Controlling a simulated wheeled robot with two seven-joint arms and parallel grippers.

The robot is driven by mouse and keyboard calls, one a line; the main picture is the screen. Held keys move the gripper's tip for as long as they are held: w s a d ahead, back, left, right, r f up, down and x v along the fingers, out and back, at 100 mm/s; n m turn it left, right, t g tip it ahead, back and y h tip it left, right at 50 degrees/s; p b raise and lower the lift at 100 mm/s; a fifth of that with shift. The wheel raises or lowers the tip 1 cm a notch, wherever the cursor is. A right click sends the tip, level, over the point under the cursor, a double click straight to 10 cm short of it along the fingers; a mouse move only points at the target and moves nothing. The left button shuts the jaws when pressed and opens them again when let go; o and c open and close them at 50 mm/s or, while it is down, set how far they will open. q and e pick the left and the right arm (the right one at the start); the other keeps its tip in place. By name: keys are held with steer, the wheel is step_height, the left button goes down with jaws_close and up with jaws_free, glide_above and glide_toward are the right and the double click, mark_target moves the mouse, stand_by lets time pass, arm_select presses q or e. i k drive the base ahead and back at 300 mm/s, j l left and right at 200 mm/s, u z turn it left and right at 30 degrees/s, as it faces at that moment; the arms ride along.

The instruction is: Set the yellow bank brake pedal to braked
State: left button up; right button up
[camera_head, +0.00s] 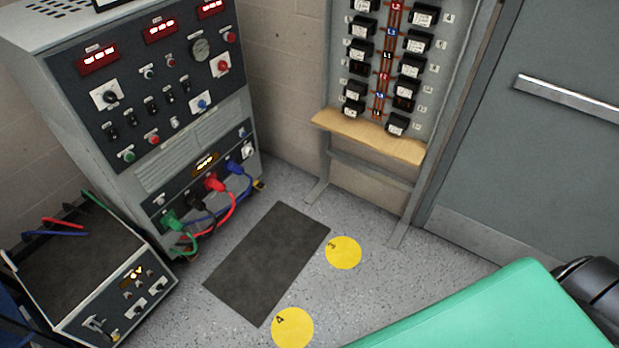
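A small yellow piece (259,184) shows low at the right foot of the grey console (70,110), near the floor. It may be the bank brake pedal, but it is too small to tell its shape or whether it is up or pressed. The console has red displays, a round gauge, knobs and switches on its upper panel. Green, black, red and blue plugs sit in its lower panel, with cables hanging to the floor. Neither of my grippers is in view.
A dark mat (268,262) lies before the console, with yellow floor discs (343,252) (292,328) beside it. A rack with a wooden shelf (370,136) and a grey door (540,150) stand behind. A green surface (500,315) fills the lower right.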

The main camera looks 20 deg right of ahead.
mark_target(257, 184)
steer(key=z, duration=0.25)
steer(key=i+l+z, duration=0.25)
steer(key=i+z, duration=0.15)
steer(key=i, duration=0.35)
steer(key=i+z, duration=0.4)
steer(key=i, duration=0.4)
